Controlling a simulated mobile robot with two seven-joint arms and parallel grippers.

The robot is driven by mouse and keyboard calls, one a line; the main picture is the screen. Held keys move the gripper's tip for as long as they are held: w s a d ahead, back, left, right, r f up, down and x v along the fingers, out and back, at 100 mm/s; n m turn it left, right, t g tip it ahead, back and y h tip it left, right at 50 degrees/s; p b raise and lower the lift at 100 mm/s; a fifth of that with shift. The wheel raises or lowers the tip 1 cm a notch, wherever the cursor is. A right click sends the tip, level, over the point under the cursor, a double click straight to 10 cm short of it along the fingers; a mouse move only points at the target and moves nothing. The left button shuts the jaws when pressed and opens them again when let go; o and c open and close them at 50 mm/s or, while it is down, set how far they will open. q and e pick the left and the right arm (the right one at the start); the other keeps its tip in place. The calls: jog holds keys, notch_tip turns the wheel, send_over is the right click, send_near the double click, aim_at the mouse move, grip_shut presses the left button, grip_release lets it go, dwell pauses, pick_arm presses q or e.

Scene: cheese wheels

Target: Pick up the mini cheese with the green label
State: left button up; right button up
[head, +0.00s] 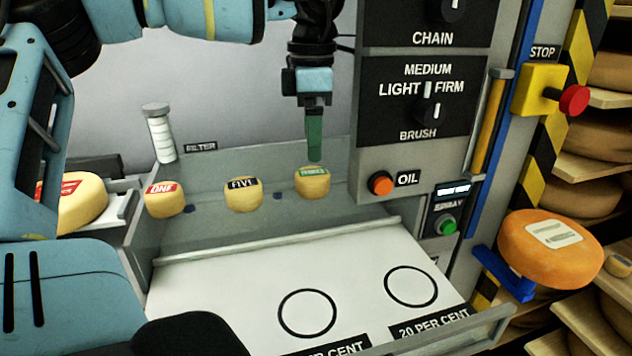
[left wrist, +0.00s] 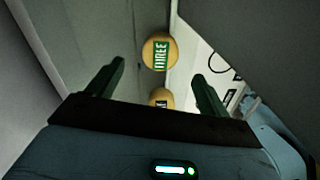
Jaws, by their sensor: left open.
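The mini cheese with the green label (head: 312,186) stands at the right end of a row of three mini cheeses, behind the white tray surface. In the left wrist view this green-labelled cheese (left wrist: 159,60) reads THREE and lies ahead of the space between the fingers. My left gripper (head: 314,157) points down just above it in the head view. Its green fingers (left wrist: 158,71) are apart in the left wrist view, with nothing held. My right gripper is not in view.
A black-labelled mini cheese (head: 243,203) and a red-labelled one (head: 165,208) stand to the left. A control panel with an orange OIL button (head: 380,183) rises close at right. The white tray surface (head: 230,275) with black circles is clear. A large orange cheese wheel (head: 520,262) sits at far right.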

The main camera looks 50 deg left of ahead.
aim_at(312, 172)
pick_arm(q)
jog(key=shift+d+f, duration=0.1)
jog(key=shift+f, duration=0.3)
jog(key=shift+s+f+p, duration=0.1)
jog(key=shift+f+p, duration=0.4)
jog(key=shift+f, duration=3)
jog(key=c, duration=1.1)
